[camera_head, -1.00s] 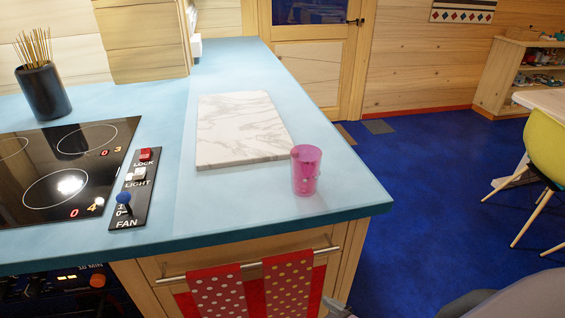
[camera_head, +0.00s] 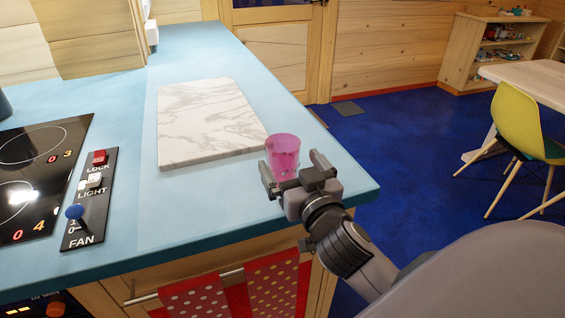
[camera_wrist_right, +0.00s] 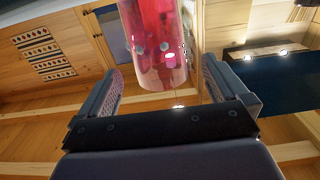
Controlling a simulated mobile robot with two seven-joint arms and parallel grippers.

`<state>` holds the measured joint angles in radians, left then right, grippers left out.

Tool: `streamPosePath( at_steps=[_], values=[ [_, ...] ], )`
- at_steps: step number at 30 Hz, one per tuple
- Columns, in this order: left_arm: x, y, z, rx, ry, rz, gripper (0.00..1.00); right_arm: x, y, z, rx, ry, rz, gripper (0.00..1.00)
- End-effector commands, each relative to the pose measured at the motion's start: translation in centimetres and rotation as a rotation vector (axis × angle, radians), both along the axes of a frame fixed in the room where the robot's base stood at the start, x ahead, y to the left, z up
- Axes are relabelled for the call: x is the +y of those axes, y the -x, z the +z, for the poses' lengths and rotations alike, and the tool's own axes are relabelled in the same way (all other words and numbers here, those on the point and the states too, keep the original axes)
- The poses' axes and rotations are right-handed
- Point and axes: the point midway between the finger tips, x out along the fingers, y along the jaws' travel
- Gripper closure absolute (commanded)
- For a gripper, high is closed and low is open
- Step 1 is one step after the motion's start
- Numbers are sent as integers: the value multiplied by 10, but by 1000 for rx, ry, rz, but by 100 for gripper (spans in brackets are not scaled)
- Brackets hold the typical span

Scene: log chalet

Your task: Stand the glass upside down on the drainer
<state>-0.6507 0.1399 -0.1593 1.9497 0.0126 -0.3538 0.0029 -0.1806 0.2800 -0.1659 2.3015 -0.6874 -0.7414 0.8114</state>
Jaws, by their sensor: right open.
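The pink see-through glass (camera_head: 283,150) stands on the blue counter near its right edge, beside the corner of a marble board. Its lower part is partly hidden by my right gripper. My right gripper (camera_head: 291,170) is open, its two fingers spread at the near side of the glass. In the right wrist view the glass (camera_wrist_right: 155,45) shows ahead, between the two open fingers; I cannot tell if either touches it. I see no drainer in these views. My left gripper is not in view.
The marble board (camera_head: 208,122) lies flat on the counter (camera_head: 185,215). A black hob (camera_head: 40,165) and a switch panel (camera_head: 90,200) are at the left. Spotted towels (camera_head: 270,290) hang on the front rail. A yellow chair (camera_head: 518,120) stands off to the right.

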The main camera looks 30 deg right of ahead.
Motion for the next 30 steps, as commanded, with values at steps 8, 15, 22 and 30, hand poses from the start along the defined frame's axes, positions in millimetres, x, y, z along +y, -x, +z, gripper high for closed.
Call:
streamPosePath(
  at_steps=[8, 15, 22, 30],
  values=[
    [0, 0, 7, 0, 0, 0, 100, -7, -30, -3, 0, 1, 1, 0],
    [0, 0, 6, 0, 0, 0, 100, -8, -33, -4, 2, 0, 2, 0],
    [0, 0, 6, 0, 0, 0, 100, -8, -33, -4, 2, 0, 1, 55],
    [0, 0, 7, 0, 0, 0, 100, -8, -33, -3, -1, 0, 2, 68]
  ],
)
